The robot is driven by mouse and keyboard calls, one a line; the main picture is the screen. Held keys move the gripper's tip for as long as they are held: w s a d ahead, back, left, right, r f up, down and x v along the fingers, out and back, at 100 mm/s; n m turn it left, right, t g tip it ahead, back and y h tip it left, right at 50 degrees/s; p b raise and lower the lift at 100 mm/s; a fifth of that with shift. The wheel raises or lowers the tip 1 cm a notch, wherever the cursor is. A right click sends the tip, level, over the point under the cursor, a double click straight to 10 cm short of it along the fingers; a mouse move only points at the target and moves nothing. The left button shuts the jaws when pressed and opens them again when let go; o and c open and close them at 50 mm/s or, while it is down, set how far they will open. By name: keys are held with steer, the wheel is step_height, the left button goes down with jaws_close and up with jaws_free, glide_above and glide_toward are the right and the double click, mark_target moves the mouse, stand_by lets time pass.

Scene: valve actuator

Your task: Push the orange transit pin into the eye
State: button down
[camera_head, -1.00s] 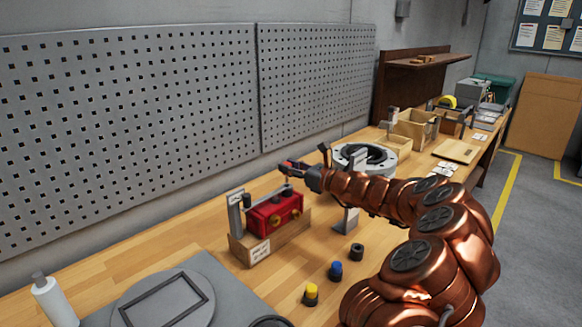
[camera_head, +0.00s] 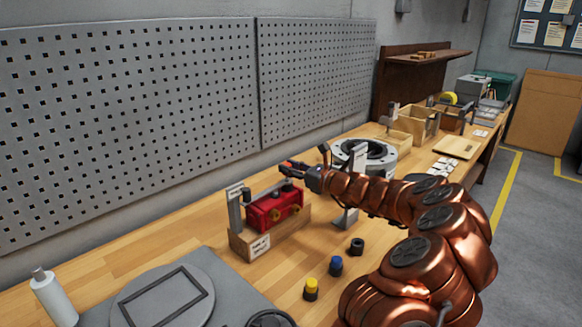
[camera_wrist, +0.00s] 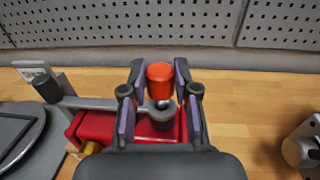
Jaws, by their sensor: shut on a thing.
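The orange transit pin (camera_wrist: 161,78) is held upright between the two fingers of my gripper (camera_wrist: 160,88) in the wrist view. Its orange head shows, with a small metallic bit below it. Just beneath is the eye (camera_wrist: 150,109) at the end of a grey lever arm, above a dark round post. I cannot tell how far the pin's tip is in the eye. The lever lies over the red valve actuator (camera_head: 264,214), which sits on a wooden block. In the head view my gripper (camera_head: 297,168) is above the actuator's right end; the pin is hardly visible there.
A yellow-topped knob (camera_head: 311,287), a blue-topped knob (camera_head: 336,265) and a black one (camera_head: 357,245) stand in front of the block. A grey round flange (camera_head: 381,151) stands behind my wrist. A grey upright bracket (camera_head: 235,212) rises at the block's left end.

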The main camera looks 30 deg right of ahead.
steer(key=shift+f+b, duration=0.4)
steer(key=shift+f, duration=0.55)
steer(key=c, duration=0.8)
jaws_free()
steer(key=shift+v, duration=6)
